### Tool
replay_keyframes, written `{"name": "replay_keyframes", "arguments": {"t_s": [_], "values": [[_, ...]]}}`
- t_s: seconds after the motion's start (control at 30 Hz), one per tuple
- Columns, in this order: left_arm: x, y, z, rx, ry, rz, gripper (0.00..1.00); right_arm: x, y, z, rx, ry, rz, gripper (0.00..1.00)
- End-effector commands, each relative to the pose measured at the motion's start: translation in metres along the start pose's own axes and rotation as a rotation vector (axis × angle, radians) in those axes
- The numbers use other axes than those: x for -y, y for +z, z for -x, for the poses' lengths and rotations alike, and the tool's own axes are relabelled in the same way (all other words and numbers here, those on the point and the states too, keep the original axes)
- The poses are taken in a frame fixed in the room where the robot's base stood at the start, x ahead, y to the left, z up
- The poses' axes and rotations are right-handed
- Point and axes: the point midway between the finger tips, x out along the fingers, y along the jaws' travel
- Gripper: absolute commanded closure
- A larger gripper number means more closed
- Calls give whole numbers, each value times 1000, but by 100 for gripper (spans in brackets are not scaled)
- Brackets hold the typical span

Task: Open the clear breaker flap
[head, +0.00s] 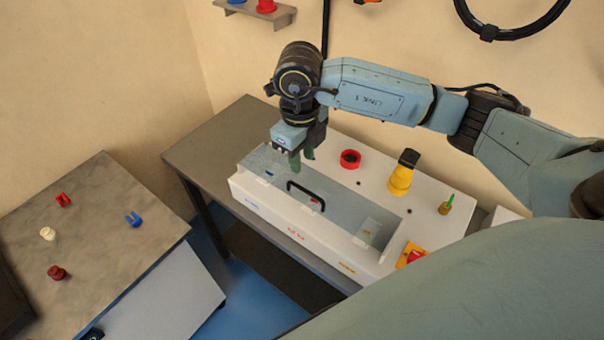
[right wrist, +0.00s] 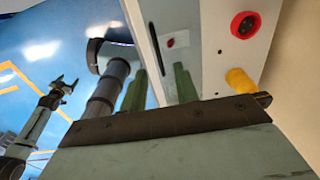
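The white machine (head: 275,215) has a long see-through grey cover with a black handle (head: 305,192). A small clear flap (head: 369,231), with something yellow under it, sits towards the right end of that cover. I cannot tell whether it is fully closed. My right gripper (head: 301,161) points down above the left end of the machine, well left of the small flap. In the right wrist view its two green fingers (right wrist: 160,88) stand apart with nothing held between them. My left gripper (right wrist: 64,86) shows small in the right wrist view, its prongs apart and empty.
On the machine's back strip are a red ring (head: 350,159), a yellow and black post (head: 403,172) and a green-tipped piece (head: 446,205). A red knob on a yellow plate (head: 412,255) is at the right end. A side table (head: 100,240) holds small coloured parts.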

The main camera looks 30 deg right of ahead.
Motion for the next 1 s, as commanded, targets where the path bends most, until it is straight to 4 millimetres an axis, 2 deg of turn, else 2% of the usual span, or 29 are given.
{"name": "replay_keyframes", "arguments": {"t_s": [0.2,0.4,0.53,0.8,1.0], "values": [[0,0,9,1,0,0,29,-1,0,-44,-3,4,1,70],[0,-1,12,1,0,-1,29,-1,0,-69,0,3,1,70],[0,-1,13,1,0,-1,29,-2,0,-76,0,4,3,70],[0,-1,13,0,0,-1,29,-1,1,-77,2,3,2,70],[0,-1,13,0,0,-1,29,-1,1,-76,2,3,2,96]]}}
